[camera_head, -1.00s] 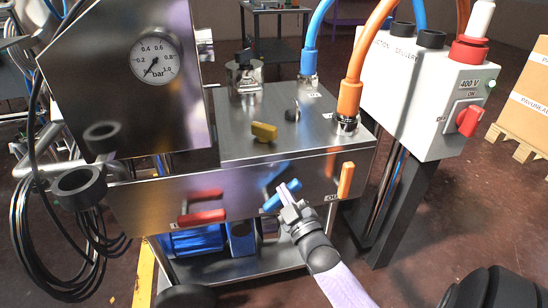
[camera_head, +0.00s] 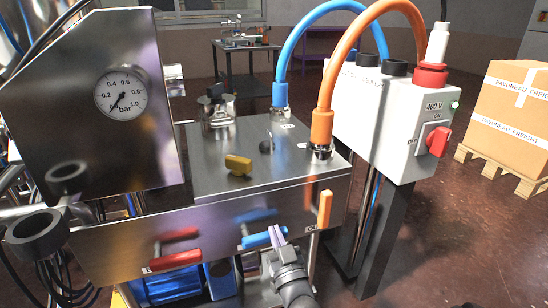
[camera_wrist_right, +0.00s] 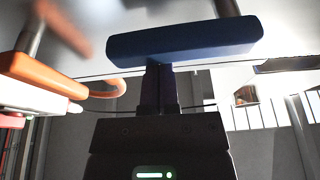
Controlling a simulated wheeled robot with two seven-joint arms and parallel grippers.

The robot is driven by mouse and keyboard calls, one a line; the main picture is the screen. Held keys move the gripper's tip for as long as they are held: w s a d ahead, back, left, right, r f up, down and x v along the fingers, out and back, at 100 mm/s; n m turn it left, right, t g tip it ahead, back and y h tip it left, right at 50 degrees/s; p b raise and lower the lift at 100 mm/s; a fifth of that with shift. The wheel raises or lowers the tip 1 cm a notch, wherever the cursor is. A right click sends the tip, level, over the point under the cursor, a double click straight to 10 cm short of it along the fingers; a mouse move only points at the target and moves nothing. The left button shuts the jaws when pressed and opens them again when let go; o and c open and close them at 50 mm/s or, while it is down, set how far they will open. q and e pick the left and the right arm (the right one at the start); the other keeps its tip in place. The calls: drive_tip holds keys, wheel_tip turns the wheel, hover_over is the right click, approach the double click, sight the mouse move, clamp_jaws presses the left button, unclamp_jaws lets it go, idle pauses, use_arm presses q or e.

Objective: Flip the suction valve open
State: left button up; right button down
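Several colored lever handles sit along the front panel of the steel machine (camera_head: 110,250). The blue lever (camera_head: 264,238) lies nearly level, its right end tilted slightly up. The red lever (camera_head: 174,260) is to its left and the orange lever (camera_head: 324,209) stands upright to its right. No readable label names the suction valve. My right gripper (camera_head: 277,236) is at the blue lever's right end. In the right wrist view its fingers (camera_wrist_right: 159,88) are together, just below the blue handle (camera_wrist_right: 185,40); contact is unclear. My left gripper is out of view.
The white switch box (camera_head: 375,115) on a dark post stands right. A pressure gauge (camera_head: 120,93) is at left.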

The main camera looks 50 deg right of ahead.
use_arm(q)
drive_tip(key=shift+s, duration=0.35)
use_arm(e)
drive_tip(key=shift+f+m, duration=0.1)
drive_tip(key=shift+m, duration=0.2)
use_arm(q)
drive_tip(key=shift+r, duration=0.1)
use_arm(e)
wheel_tip(320, 180, up, 6)
drive_tip(key=p, duration=0.4)
drive_tip(key=shift+f, duration=0.25)
use_arm(q)
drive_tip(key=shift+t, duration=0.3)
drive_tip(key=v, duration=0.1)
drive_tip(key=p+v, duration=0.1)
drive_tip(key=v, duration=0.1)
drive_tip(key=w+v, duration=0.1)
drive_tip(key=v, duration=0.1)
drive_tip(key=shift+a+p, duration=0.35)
drive_tip(key=shift+p, duration=0.05)
use_arm(e)
drive_tip(key=f+v, duration=0.1)
drive_tip(key=v, duration=0.9)
drive_tip(key=shift+f, duration=0.35)
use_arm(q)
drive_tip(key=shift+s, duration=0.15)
